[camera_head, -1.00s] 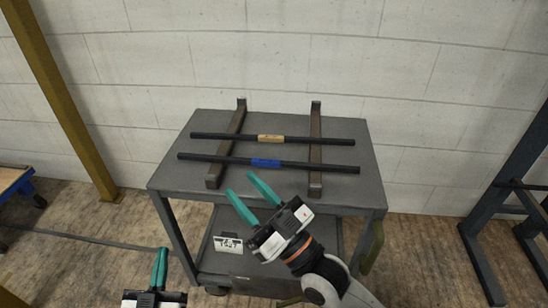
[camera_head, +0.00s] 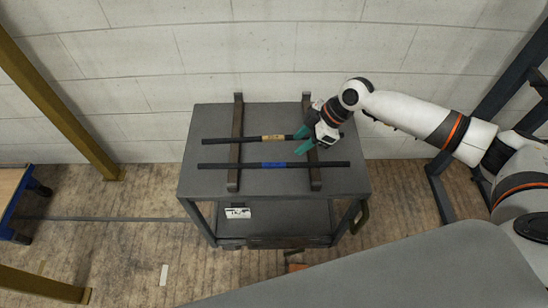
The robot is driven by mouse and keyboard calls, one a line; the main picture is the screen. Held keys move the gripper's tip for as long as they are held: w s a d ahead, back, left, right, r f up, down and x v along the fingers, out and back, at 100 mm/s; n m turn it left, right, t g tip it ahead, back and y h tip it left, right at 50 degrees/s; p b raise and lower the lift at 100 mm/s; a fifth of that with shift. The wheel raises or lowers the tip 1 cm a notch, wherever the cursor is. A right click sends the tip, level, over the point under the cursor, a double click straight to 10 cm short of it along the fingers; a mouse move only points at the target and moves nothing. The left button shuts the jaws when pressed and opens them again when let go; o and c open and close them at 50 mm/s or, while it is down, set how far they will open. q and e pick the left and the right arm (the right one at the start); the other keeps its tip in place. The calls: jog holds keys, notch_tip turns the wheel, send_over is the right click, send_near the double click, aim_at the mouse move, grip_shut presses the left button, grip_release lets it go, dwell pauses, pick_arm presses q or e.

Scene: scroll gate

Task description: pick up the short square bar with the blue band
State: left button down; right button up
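The dark bar with the blue band (camera_head: 225,167) lies across two brown rails on the grey cart. A second dark bar with a tan band (camera_head: 225,141) lies parallel behind it. Whether either bar is square is too small to tell. My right gripper (camera_head: 301,140) is open, its green fingers pointing left at the right half of the bars. In the picture its fingertips lie on either side of the tan-banded bar, the nearer one between the bars. Its height above them is hard to tell. It holds nothing visible. My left gripper is out of view.
The cart (camera_head: 345,182) has a lower shelf and a white label (camera_head: 238,212). The rails, left (camera_head: 237,120) and right (camera_head: 315,178), run front to back. A white block wall is behind. A yellow post (camera_head: 60,110) stands left and a dark frame (camera_head: 440,190) right.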

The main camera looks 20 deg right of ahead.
send_near(273, 164)
jog(key=shift+x, duration=1.2)
jog(key=shift+a+f+p, duration=0.1)
jog(key=shift+f+p, duration=0.3)
jog(key=shift+p, duration=0.05)
jog(key=x, duration=0.4)
jog(key=shift+a+f+p, duration=0.1)
jog(key=shift+f+p, duration=0.05)
jog(key=shift+p, duration=0.2)
grip_shut()
jog(key=shift+w, duration=0.1)
